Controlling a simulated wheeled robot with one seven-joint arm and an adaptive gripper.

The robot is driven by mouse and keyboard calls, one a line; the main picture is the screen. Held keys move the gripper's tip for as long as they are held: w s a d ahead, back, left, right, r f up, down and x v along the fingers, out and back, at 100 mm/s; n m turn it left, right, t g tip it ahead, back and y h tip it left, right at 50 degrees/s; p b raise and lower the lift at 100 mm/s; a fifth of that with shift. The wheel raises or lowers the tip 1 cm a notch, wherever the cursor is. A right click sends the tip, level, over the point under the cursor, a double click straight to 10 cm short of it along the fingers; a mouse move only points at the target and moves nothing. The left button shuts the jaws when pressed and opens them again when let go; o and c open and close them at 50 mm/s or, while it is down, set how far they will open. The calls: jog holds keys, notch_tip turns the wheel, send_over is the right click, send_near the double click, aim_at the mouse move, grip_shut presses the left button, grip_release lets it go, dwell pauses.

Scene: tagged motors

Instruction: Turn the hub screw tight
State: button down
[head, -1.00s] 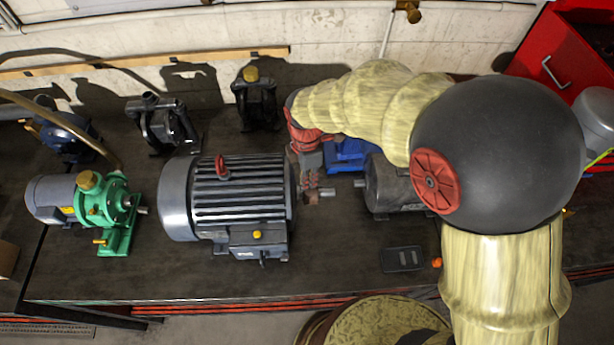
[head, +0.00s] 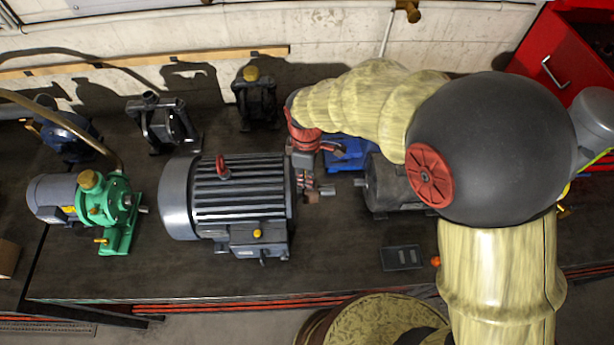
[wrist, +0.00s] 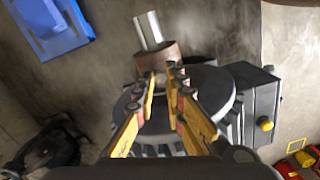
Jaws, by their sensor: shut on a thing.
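The big grey finned motor (head: 238,190) lies on the bench, its shaft end facing right. In the wrist view its round end face (wrist: 205,88) carries a brown hub (wrist: 158,57) around a bright steel shaft (wrist: 149,30). My gripper (wrist: 166,74) reaches over the end face with its yellow fingers close together at the hub's near side. The tips are shut on the hub screw, which they largely hide. In the head view my gripper (head: 312,186) is at the motor's right end, under my arm.
A smaller dark motor (head: 393,185) lies to the right, with a blue block (head: 350,153) behind it. A green pump (head: 112,208) stands left. A dark flat tray (head: 402,258) is at the front right. Bare bench lies in front of the big motor.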

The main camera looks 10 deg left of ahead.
aim_at(306, 181)
jog(key=shift+w+r, duration=0.1)
jog(key=shift+r, duration=0.1)
jog(key=c, duration=2.1)
grip_release()
jog(key=shift+f, duration=0.1)
notch_tip(306, 181, up, 12)
jog(key=shift+a, duration=0.1)
